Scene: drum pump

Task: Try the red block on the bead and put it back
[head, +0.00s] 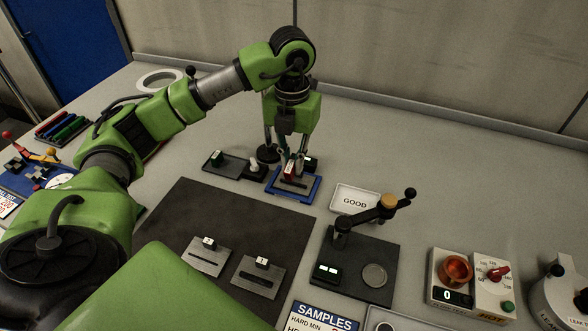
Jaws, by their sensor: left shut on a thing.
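My left gripper (287,160) reaches down from above at the back middle of the table. It is shut on the red block (290,169), which shows red with a pale face between the fingers. The block is over the blue-rimmed tray (311,190); I cannot tell whether it touches what lies there. A dark strip lies in that tray, partly hidden by the gripper. Two metal plates, left (205,257) and right (257,278), each carry a dark bead-like strip and a small white tag. My right gripper is out of view.
A GOOD tray (357,200), a lever device (352,262), a dial box (470,281) and a SAMPLES sign (322,318) are to the right. The dark mat's (225,215) back part is clear.

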